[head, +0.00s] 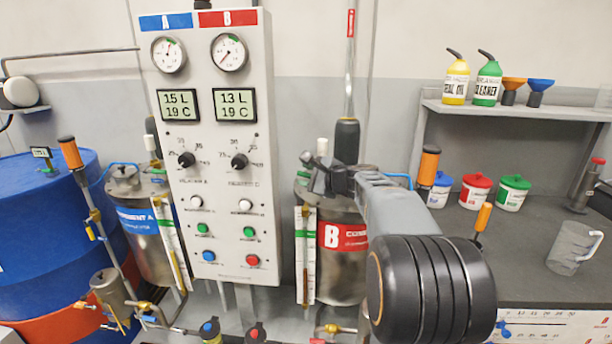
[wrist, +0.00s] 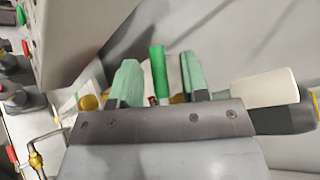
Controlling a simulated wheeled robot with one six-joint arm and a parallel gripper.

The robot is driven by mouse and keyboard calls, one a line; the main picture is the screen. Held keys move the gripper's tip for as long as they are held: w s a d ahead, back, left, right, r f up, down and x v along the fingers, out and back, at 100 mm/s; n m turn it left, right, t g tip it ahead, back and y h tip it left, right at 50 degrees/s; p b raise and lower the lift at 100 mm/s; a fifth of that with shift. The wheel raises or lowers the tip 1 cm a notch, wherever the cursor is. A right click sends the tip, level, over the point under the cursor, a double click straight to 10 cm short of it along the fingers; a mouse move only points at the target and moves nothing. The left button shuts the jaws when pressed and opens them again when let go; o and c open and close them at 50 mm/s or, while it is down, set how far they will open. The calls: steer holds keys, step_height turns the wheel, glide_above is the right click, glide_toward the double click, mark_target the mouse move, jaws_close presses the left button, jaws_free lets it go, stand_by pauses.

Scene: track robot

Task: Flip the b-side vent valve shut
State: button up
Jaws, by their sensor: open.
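The B tank (head: 342,272), a steel cylinder with a red B label, stands right of the control panel. My gripper (head: 310,163) is over the top of this tank. In the wrist view my gripper (wrist: 159,66) is open, its two pale green fingers apart. A bright green lever (wrist: 158,73) stands upright between them, likely the vent valve handle; there is a gap on each side. The valve's body is mostly hidden behind my gripper, and in the head view I cannot make out the lever.
The control panel (head: 222,145) rises close left of my gripper. A dark post (head: 347,140) with a thin pipe stands just behind it. A white cylinder (wrist: 265,88) sits close right of the fingers in the wrist view. An orange-handled part (head: 429,165) stands right.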

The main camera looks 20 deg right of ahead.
steer(key=shift+w+a+f, duration=0.1)
steer(key=shift+w+a, duration=0.05)
steer(key=shift+w, duration=0.2)
steer(key=shift+c, duration=0.5)
jaws_close()
